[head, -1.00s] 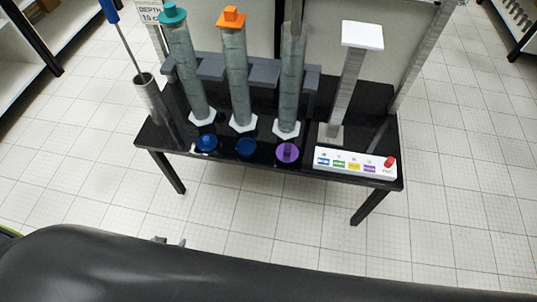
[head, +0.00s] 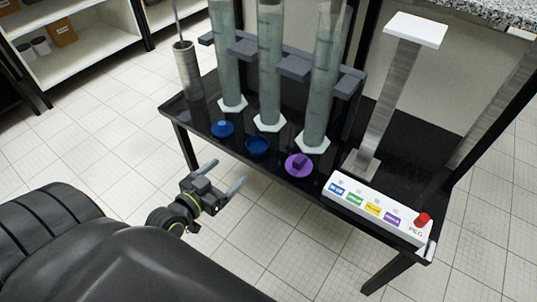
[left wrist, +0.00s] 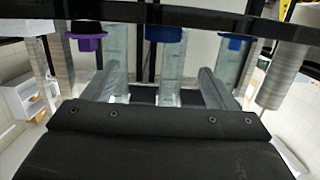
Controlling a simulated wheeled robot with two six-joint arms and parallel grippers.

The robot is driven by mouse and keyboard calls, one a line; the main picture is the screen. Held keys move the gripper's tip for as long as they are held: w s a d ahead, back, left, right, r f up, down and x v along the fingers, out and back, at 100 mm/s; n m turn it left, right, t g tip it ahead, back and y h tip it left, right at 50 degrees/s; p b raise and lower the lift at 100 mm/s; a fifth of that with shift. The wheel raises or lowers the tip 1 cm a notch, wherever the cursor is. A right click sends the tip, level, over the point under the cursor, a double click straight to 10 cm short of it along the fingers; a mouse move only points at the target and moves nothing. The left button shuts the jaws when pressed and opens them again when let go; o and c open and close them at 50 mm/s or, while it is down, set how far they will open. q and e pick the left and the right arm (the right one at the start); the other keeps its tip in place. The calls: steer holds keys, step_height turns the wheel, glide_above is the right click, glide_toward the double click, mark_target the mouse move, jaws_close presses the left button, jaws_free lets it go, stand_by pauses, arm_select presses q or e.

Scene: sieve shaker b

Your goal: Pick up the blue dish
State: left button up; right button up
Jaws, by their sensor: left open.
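The blue dish (head: 258,146) sits on the black table's front edge, between a blue stopper-like piece (head: 222,129) and a purple one (head: 298,165). My left gripper (head: 226,174) is in front of the table, apart from the dish and to its lower left in the head view. Its jaws are open and empty. In the left wrist view, which looks upside down, the blue dish (left wrist: 163,33) appears between the two fingers, beyond them. My right gripper is not in view.
Several clear cylinders (head: 270,75) stand behind the dish, against a grey rack (head: 295,67). A white button panel (head: 375,210) with a red knob lies to the right on the black table (head: 205,115). Floor before the table is clear.

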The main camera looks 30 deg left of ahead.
arm_select(q)
glide_toward(264, 139)
steer(key=w, duration=0.2)
steer(key=shift+w+d+f, duration=0.2)
steer(key=shift+w, duration=0.15)
steer(key=shift+w+f, duration=0.1)
steer(key=shift+w, duration=0.65)
steer(key=w, duration=0.4)
steer(key=shift+f+b, duration=0.35)
steer(key=shift+b, duration=0.05)
steer(key=shift+w, duration=0.25)
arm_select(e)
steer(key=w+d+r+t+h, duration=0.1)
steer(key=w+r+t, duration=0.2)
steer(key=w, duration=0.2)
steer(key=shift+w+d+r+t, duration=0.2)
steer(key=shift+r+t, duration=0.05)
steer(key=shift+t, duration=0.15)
arm_select(q)
steer(key=c, duration=1.1)
steer(key=shift+o, duration=0.2)
